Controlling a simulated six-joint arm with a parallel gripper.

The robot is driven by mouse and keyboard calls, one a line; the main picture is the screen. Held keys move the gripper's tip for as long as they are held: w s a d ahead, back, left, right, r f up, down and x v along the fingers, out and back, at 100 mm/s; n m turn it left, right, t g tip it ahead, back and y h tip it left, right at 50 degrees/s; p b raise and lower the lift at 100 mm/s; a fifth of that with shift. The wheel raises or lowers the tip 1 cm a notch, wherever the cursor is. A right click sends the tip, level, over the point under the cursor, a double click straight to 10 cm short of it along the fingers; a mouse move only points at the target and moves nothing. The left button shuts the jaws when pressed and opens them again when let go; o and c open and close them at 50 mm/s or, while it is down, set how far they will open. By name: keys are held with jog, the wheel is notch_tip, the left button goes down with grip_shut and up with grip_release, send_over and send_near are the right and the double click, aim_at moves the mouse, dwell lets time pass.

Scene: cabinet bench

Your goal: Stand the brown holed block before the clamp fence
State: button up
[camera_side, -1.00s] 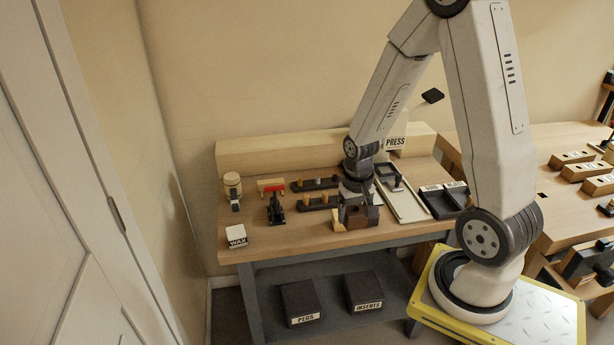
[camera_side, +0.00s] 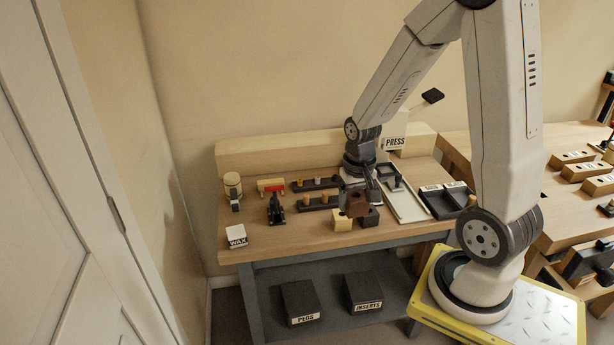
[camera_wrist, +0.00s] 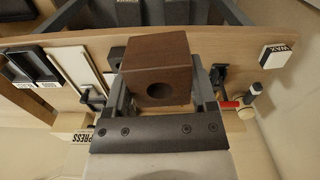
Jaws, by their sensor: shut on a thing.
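The brown holed block (camera_side: 356,205) is in my gripper (camera_side: 355,190), raised a little above the bench in the side view. In the wrist view the brown block (camera_wrist: 158,62) fills the space between the two fingers of my gripper (camera_wrist: 160,95), its round hole facing the camera. My gripper is shut on it. The clamp fence is probably the red-and-wood piece (camera_side: 270,185) with the black clamp (camera_side: 275,208) in front of it, at the left of the bench.
A pale block (camera_side: 341,221) and a dark block (camera_side: 370,217) stand below the held block near the front edge. Dark racks with pegs (camera_side: 317,202) lie between the clamp and my gripper. A WAX block (camera_side: 236,236) stands front left, with clear bench to its right.

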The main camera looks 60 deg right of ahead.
jog(key=shift+w+r, duration=0.1)
jog(key=shift+r, duration=0.6)
jog(key=shift+w+d+n, duration=0.2)
jog(key=shift+w+d, duration=0.05)
jog(key=shift+w, duration=0.3)
jog(key=shift+w+d+n, duration=0.2)
jog(key=shift+w, duration=0.35)
jog(key=w+d+n, duration=0.3)
jog(key=w+n, duration=0.2)
jog(key=w, duration=0.5)
jog(key=w+d+n, duration=0.3)
jog(key=w+n, duration=0.3)
jog(key=w, duration=0.4)
jog(key=w+d+n, duration=0.3)
jog(key=w+n, duration=0.2)
jog(key=w, duration=0.5)
notch_tip(320, 180, down, 10)
jog(key=shift+a+f, duration=0.15)
jog(key=shift+a, duration=0.05)
jog(key=shift+w+f, duration=0.1)
jog(key=shift+f, duration=2.95)
